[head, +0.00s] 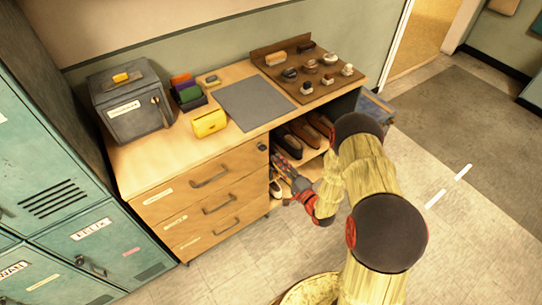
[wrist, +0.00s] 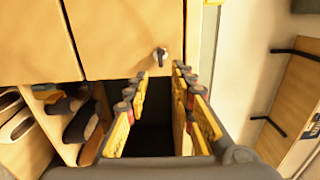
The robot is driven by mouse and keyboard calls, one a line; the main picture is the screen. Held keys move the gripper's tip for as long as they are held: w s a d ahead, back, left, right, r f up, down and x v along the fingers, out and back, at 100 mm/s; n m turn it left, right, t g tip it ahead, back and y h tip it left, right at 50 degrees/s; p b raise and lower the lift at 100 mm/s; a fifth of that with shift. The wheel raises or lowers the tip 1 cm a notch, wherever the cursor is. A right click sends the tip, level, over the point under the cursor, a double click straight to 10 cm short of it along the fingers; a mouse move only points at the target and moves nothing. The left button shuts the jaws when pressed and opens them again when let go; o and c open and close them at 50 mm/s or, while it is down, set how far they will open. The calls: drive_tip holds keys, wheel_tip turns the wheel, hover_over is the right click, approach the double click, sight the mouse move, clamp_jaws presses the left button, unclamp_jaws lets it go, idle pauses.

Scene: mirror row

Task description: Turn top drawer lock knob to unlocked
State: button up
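The wooden drawer cabinet (head: 225,165) has three drawers with dark handles. The lock knob (head: 262,147) is a small dark spot at the right end of the top drawer front (head: 228,163). In the wrist view the knob (wrist: 160,55) is small and metallic with a dark, narrow grip, roughly upright in the picture. I cannot read its lock setting. My gripper (head: 281,165) is at the right of the drawers, before the open shelves. In the wrist view my gripper (wrist: 160,73) is open and empty, with the knob beyond its fingertips, between their lines and not touched.
Shoes (head: 305,132) fill the open shelves beside the drawers. The cabinet top holds a grey box (head: 130,100), a yellow block (head: 209,122), a grey mat (head: 257,103) and a brown board (head: 310,85) with knobs and brushes. Teal lockers (head: 60,190) stand left; the floor at front is clear.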

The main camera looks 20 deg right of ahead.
drive_tip(key=shift+v, duration=2.1)
